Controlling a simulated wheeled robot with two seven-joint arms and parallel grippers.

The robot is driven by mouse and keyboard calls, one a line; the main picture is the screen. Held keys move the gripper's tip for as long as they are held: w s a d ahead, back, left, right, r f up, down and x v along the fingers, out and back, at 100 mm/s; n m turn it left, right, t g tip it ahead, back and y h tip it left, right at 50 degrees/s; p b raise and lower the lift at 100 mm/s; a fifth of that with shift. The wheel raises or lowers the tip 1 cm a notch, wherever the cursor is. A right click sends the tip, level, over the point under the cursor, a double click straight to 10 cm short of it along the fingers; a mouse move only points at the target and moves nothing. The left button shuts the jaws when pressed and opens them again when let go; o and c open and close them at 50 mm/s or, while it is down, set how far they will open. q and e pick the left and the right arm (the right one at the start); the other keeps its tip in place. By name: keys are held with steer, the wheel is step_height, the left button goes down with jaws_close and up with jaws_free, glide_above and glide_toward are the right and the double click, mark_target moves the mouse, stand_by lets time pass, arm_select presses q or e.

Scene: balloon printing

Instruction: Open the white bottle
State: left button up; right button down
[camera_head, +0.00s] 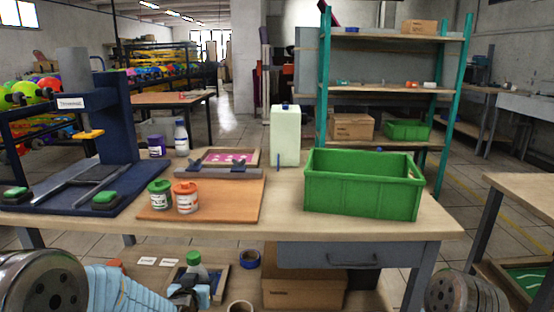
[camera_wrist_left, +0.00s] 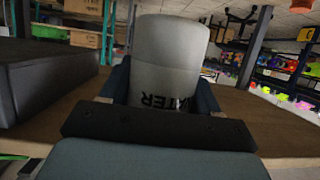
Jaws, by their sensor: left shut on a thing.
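My left gripper (camera_head: 190,288) is at the bottom of the head view, in front of the workbench. It is shut on a white bottle (camera_head: 200,272) with a green cap (camera_head: 194,258). In the left wrist view, whose picture is upside down, the bottle (camera_wrist_left: 170,50) is between the two fingers (camera_wrist_left: 162,88). Part of its black lettering shows, and its cap is hidden there. The cap is still on the bottle, which looks roughly upright. My right gripper is not in view.
The workbench (camera_head: 345,225) holds a green crate (camera_head: 362,188), two paint jars (camera_head: 185,200), a pale canister (camera_head: 285,138) and a blue press (camera_head: 115,125). A second pale bottle (camera_head: 181,140) stands behind.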

arm_select(q)
steer(key=shift+a+r, duration=0.1)
steer(key=shift+a, duration=0.05)
steer(key=shift+r, duration=0.5)
